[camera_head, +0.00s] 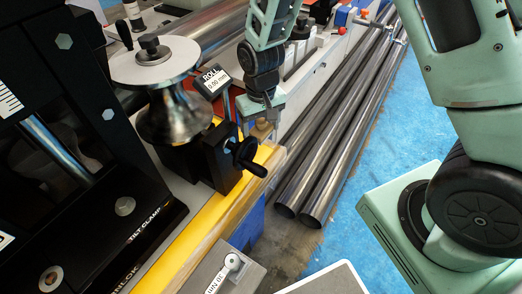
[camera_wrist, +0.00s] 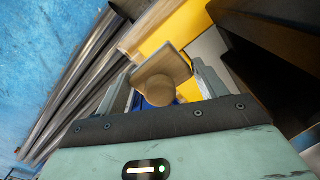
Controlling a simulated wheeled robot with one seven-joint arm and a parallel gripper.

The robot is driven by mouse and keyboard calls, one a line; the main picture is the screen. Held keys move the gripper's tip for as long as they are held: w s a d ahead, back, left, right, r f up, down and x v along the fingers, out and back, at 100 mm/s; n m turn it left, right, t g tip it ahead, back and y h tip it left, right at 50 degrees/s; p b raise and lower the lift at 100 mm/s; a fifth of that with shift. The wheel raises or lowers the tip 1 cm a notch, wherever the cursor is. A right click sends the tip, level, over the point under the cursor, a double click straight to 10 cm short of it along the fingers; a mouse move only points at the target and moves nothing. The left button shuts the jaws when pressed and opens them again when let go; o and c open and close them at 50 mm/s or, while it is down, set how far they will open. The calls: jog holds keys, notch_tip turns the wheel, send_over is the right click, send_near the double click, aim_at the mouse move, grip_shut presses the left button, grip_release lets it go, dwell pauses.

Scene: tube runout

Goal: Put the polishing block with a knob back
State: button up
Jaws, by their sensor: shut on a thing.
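The polishing block (camera_wrist: 163,62) is tan, with a rounded knob (camera_wrist: 160,91) facing the wrist camera. My gripper (camera_wrist: 165,82) is shut on it, one finger on each side. In the head view my gripper (camera_head: 262,105) points down near the yellow bench edge, right of the black handwheel bracket. A small tan part of the block (camera_head: 261,129) shows just below the fingers there. I cannot tell whether the block touches the surface under it. The block's far face is hidden.
A black handwheel (camera_head: 249,157) and the ROLL readout (camera_head: 213,80) stand close left of my gripper. A steel roller (camera_head: 173,115) is farther left. Long steel tubes (camera_head: 340,120) lie to the right. A grey box with a white knob (camera_head: 232,262) is in front.

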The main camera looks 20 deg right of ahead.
aim_at(261, 121)
notch_tip(261, 121, down, 7)
jog(key=shift+f, duration=0.15)
jog(key=shift+f, duration=0.1)
dwell(0.3)
jog(key=o, duration=0.9)
jog(key=shift+o, duration=0.2)
notch_tip(261, 121, up, 12)
jog(key=shift+f, duration=0.25)
jog(key=shift+r, duration=0.4)
